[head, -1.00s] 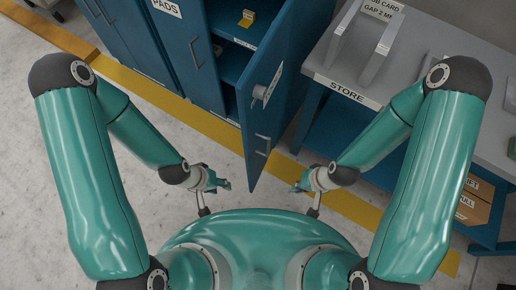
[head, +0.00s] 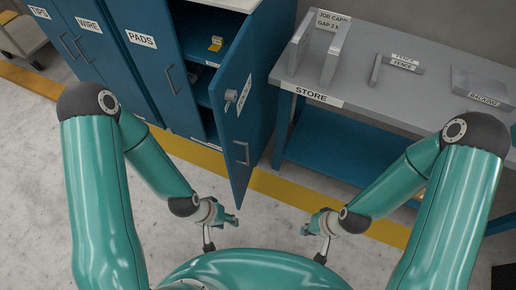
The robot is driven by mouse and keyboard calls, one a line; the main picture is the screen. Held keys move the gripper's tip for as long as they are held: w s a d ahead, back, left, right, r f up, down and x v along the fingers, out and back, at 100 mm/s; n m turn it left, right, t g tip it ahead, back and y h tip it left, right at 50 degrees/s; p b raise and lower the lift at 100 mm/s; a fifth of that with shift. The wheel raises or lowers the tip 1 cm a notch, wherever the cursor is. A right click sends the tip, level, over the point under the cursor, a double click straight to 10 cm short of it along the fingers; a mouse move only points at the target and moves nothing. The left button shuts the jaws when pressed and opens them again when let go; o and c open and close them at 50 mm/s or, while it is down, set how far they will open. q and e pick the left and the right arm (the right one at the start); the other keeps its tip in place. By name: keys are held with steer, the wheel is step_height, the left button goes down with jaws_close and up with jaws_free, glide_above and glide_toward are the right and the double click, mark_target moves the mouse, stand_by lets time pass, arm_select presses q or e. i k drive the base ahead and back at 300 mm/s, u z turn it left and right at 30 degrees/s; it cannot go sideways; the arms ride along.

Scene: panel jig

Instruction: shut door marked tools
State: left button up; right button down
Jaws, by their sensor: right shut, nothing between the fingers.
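The blue cabinet door (head: 242,125) stands open, swung out toward me. Its sideways label (head: 245,94) is seen at a steep slant and I cannot read it surely. A grey lock with a key (head: 231,97) and a bar handle (head: 241,153) are on its face. The open cabinet shelf (head: 200,88) shows behind it. My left gripper (head: 231,217) is just below the door's lower edge in the picture, with no clear contact; its fingers are too small to read. My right gripper (head: 307,228) is shut and empty, right of the door over the floor.
Shut cabinet doors labelled PADS (head: 150,70), WIRE and TIPS stand to the left. A small yellow item (head: 215,44) sits on the open cabinet's shelf. A grey bench (head: 420,100) marked STORE stands right of the door. A yellow floor line (head: 275,187) crosses the floor.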

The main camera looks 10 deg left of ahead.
mark_target(235, 124)
steer(key=z, duration=1.15)
steer(key=k, duration=0.75)
steer(key=u, duration=1.05)
steer(key=i, duration=1)
steer(key=u, duration=0.1)
